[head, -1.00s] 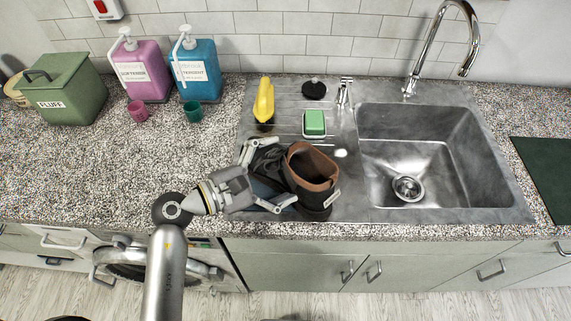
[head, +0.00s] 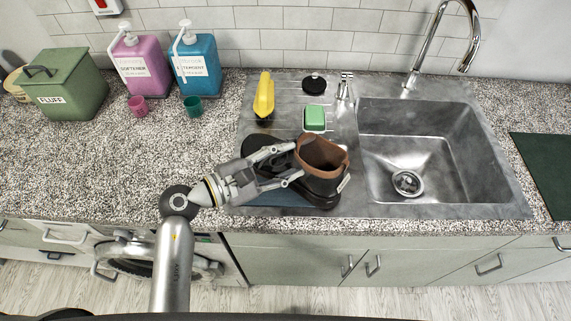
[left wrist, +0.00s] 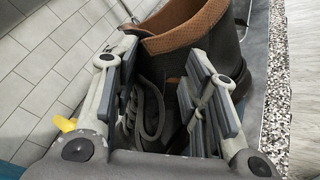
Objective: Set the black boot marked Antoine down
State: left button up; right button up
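The black boot (head: 322,180) has a brown-lined opening and a small white label on its right side, too small to read. It is roughly upright over the drainboard (head: 340,130), left of the sink basin. My left gripper (head: 292,163) is shut on the boot from the left. In the left wrist view, the boot (left wrist: 255,60) has its laces between the two finger pads (left wrist: 155,100) and its brown collar beyond them. Dark shapes lie left of and below the boot; I cannot tell whether its sole touches the drainboard. My right gripper is not in view.
A green sponge (head: 314,117), a yellow bottle (head: 264,95) and a black stopper (head: 314,83) are behind the boot. The steel basin (head: 425,150) is empty. Softener (head: 145,72) and detergent (head: 197,68) bottles stand at back left. The left counter (head: 90,165) is largely clear.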

pick_arm(q)
jog(key=shift+f, duration=0.15)
grip_shut()
jog(key=shift+s, duration=0.1)
